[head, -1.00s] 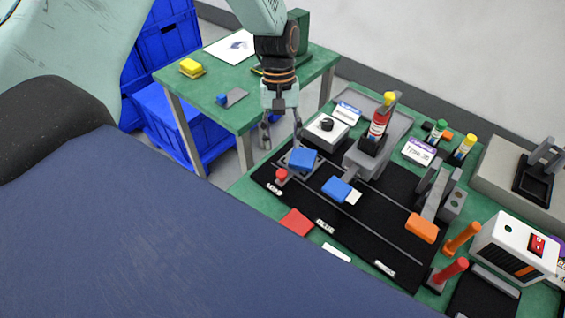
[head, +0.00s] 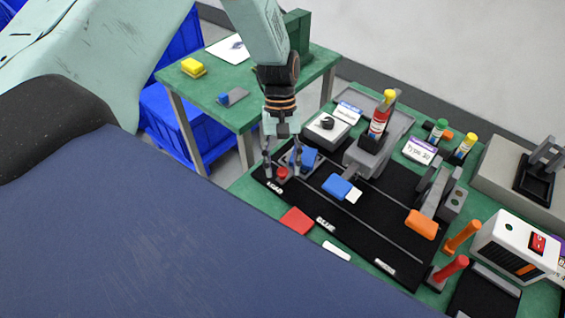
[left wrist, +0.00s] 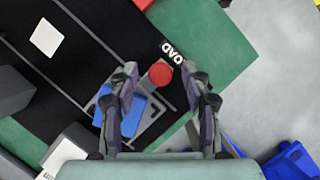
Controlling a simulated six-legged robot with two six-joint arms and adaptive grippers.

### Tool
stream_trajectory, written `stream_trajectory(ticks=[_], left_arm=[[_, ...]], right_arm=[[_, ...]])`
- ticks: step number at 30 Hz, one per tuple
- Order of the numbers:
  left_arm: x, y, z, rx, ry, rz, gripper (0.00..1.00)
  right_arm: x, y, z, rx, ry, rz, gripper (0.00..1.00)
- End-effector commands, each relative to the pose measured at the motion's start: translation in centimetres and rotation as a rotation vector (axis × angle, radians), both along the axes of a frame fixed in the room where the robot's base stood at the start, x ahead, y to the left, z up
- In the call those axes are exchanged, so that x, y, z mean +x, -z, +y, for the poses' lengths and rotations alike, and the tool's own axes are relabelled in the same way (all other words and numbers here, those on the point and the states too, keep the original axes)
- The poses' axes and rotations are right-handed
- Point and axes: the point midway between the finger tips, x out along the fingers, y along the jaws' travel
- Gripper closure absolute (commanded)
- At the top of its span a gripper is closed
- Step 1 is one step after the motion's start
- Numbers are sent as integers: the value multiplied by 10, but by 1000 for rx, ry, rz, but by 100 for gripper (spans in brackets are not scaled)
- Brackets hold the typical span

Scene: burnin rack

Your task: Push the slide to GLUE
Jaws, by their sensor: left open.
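The slide, a grey plate (left wrist: 152,108) with a red knob (head: 281,173) and a blue block (head: 309,157), sits at the LOAD label (head: 275,187) end of the black track. The GLUE label (head: 326,224) lies farther right along the track's front edge. My left gripper (head: 282,170) is open, pointing down, its fingers on either side of the red knob in the head view. In the left wrist view the knob (left wrist: 161,74) shows between the fingertips of my left gripper (left wrist: 159,82). I cannot tell whether they touch it. My right gripper is not in view.
A second blue block (head: 337,187) with a white end lies mid-track, beside the grey stand (head: 368,160) holding a red bottle (head: 379,122). An orange block (head: 422,224) is farther right. A red piece (head: 297,220) lies in front of the track.

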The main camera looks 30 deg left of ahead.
Motion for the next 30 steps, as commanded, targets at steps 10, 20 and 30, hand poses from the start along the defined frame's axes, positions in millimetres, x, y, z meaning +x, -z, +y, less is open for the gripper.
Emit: stream_trajectory(ticks=[10,20,30], left_arm=[[0,0,0,0,0,0,61],[0,0,0,0,0,0,89],[0,0,0,1,0,-2,100]], right_arm=[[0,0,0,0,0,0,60],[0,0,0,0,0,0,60],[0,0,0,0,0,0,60]])
